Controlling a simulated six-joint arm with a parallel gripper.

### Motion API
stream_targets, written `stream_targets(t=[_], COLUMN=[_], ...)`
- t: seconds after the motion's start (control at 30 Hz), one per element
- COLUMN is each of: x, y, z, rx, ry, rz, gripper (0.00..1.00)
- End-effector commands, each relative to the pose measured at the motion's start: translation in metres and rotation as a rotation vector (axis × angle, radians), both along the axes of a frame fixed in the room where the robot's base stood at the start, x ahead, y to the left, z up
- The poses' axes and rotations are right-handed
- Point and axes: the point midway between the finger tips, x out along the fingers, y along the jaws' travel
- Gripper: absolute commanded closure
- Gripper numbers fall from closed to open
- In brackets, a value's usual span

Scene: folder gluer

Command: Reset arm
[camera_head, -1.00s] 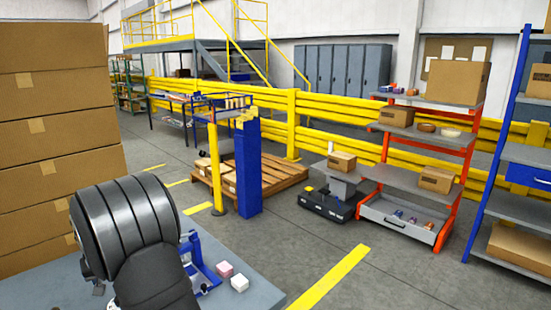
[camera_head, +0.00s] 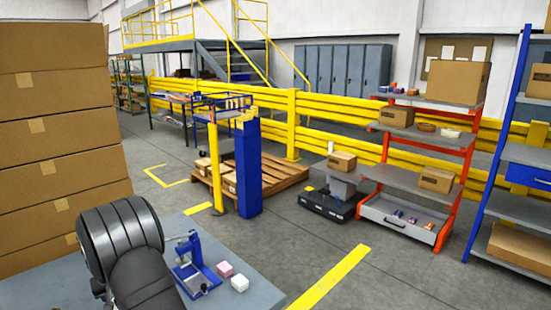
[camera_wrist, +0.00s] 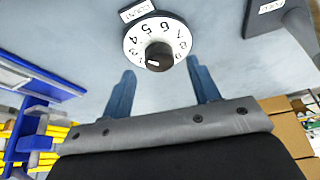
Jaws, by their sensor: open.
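My gripper (camera_wrist: 160,66) shows in the wrist view with its two blue fingers spread apart and nothing between them. Just beyond the fingertips is a white numbered dial (camera_wrist: 136,30) with a black knob (camera_wrist: 158,56) on a grey surface. I cannot tell whether the fingers touch it. In the head view my dark arm fills the lower left, and my gripper is not visible there.
Stacked cardboard boxes (camera_head: 50,130) rise at the left. A blue post (camera_head: 248,170), a pallet (camera_head: 280,178) and orange shelves (camera_head: 400,178) stand beyond, with open floor between.

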Motion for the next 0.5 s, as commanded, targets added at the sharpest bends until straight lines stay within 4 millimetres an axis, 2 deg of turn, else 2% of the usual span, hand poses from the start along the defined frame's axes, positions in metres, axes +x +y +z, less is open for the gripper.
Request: stream_targets(t=[0.1, 0.17, 0.5], x=[0.007, 0.009, 0.010], y=[0.004, 0.006, 0.005], z=[-0.021, -0.028, -0.024], rx=[-0.001, 0.000, 0.002], ry=[0.001, 0.001, 0.000], rz=[0.000, 0.004, 0.169], gripper=[0.44, 0.44, 0.44])
